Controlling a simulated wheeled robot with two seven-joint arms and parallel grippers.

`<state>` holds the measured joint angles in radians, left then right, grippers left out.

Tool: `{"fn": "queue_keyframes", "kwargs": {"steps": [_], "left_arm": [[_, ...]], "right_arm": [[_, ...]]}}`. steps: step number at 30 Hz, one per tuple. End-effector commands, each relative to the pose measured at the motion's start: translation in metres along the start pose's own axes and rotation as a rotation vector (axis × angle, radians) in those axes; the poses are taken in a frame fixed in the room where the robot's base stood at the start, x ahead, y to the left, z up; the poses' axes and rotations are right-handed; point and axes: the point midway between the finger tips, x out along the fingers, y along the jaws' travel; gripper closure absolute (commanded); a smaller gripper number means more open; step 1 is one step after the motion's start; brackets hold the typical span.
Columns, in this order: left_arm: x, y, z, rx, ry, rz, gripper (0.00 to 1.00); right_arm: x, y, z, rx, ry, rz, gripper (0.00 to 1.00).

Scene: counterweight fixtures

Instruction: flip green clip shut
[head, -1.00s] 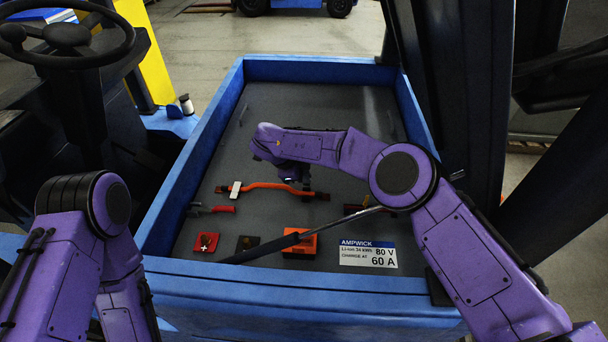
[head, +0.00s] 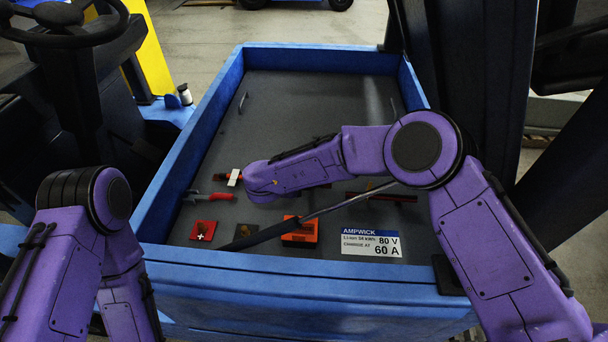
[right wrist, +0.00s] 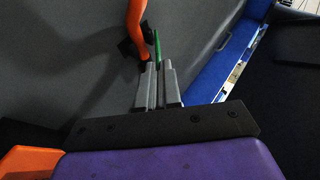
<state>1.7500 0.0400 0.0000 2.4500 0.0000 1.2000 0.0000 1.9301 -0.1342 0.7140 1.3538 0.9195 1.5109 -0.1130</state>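A thin green clip (right wrist: 157,45) shows in the right wrist view just beyond my right gripper's fingertips, beside an orange cable (right wrist: 137,18) with a black part near it. My right gripper (right wrist: 158,75) has its grey fingers close together, with only a narrow dark slit between them. The green piece lines up with this slit; I cannot tell whether the tips touch it. In the head view my right forearm hides the clip, the gripper and most of the cable. My left gripper is out of view; only my left arm shows at the lower left.
The blue-rimmed tray (head: 192,130) holds a red-handled tool (head: 210,196), a red plus-marked terminal (head: 203,231), a dark terminal (head: 246,232) and an orange block (head: 300,232). A black-sleeved rod (head: 262,236) crosses low over the front. A white-labelled plate (head: 371,243) lies front right.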

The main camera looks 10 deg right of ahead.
Motion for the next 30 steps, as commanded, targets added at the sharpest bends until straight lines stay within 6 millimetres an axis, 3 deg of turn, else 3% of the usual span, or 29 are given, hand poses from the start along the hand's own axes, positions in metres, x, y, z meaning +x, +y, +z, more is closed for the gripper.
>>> {"fn": "queue_keyframes", "kwargs": {"steps": [7, 23, 26, 30], "left_arm": [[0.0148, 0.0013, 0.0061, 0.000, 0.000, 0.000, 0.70], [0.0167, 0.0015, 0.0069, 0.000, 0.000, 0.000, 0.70], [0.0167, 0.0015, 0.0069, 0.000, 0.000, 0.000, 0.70], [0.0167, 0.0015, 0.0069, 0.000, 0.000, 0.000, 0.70]], "right_arm": [[0.0014, 0.0097, 0.0009, 0.035, 0.000, -0.090, 1.00], [0.0004, 0.0104, 0.0003, 0.048, 0.001, -0.117, 1.00], [0.0004, 0.0104, 0.0003, 0.048, 0.001, -0.117, 0.73], [0.0004, 0.0103, 0.0003, 0.049, 0.001, -0.117, 0.70]]}}
